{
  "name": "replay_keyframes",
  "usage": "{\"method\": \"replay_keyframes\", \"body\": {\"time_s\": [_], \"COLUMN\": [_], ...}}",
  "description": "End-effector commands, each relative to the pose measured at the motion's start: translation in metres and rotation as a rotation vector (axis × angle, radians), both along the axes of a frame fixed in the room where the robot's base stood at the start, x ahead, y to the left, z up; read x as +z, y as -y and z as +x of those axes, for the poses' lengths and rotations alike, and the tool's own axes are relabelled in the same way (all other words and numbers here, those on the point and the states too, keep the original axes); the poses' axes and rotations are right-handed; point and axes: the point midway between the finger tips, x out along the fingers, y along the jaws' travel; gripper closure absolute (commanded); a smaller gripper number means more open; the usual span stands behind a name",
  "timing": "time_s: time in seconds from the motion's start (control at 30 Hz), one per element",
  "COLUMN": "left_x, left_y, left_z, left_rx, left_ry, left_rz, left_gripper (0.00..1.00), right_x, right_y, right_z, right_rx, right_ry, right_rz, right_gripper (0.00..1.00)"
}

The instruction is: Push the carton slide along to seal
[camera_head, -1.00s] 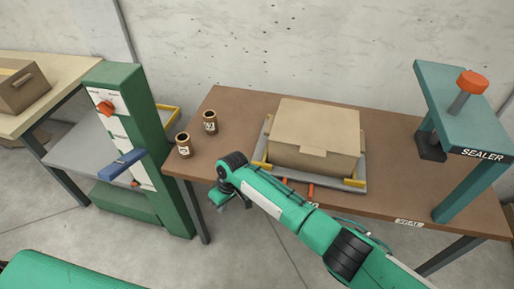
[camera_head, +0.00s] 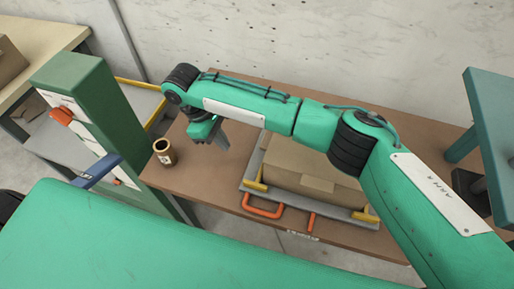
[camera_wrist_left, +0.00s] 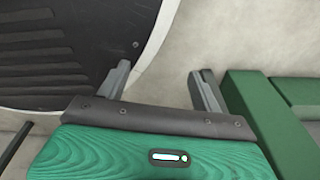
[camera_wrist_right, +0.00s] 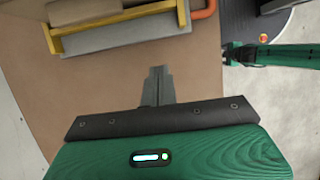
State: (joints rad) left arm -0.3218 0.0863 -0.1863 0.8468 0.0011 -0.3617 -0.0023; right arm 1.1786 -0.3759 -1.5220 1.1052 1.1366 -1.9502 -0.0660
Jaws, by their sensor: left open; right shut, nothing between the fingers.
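The tan carton (camera_head: 310,168) sits on the grey carton slide (camera_head: 254,168) with yellow guides. My right arm hides its upper part in the head view. An orange handle (camera_head: 262,207) sticks out at the slide's front. My right gripper (camera_head: 221,140) is shut and empty, over the table just left of the slide. In the right wrist view its fingers (camera_wrist_right: 158,82) point down at bare brown tabletop, and the slide (camera_wrist_right: 125,38) lies beyond them, apart. My left gripper (camera_wrist_left: 160,88) is open and empty, away from the table. The teal sealer (camera_head: 498,135) stands at the right.
A brown jar (camera_head: 164,151) stands at the table's left end, close to my right gripper. A green post (camera_head: 95,95) with an orange knob and blue lever stands left of the table (camera_head: 205,182). The tabletop between jar and slide is bare.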

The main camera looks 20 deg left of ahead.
Motion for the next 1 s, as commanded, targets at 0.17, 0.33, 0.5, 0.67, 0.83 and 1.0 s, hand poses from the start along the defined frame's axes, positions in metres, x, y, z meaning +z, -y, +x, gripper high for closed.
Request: {"method": "replay_keyframes", "body": {"time_s": [0.17, 0.33, 0.5, 0.67, 0.83, 1.0], "left_x": [-0.002, -0.004, -0.003, 0.000, 0.003, 0.003], "left_y": [0.005, 0.004, 0.001, -0.005, -0.011, -0.013], "left_z": [-0.015, -0.023, -0.022, -0.018, -0.022, -0.033], "left_rx": [0.002, 0.002, 0.001, -0.002, -0.004, -0.005], "left_ry": [-0.021, -0.032, -0.032, -0.023, -0.027, -0.035], "left_rz": [-0.004, -0.003, 0.000, 0.006, 0.014, 0.014], "left_gripper": [0.34, 0.34, 0.34, 0.34, 0.34, 0.34], "right_x": [0.002, 0.002, -0.002, -0.018, -0.051, -0.086], "right_y": [0.001, 0.000, 0.002, 0.009, 0.023, 0.036], "right_z": [-0.001, -0.001, -0.001, -0.001, -0.002, -0.002], "right_rx": [0.006, 0.005, 0.004, 0.004, 0.004, 0.004], "right_ry": [0.002, 0.002, 0.002, 0.001, 0.001, 0.000], "right_rz": [-0.009, -0.008, -0.008, -0.009, -0.010, -0.009], "right_gripper": [1.00, 1.00, 1.00, 1.00, 1.00, 1.00]}}
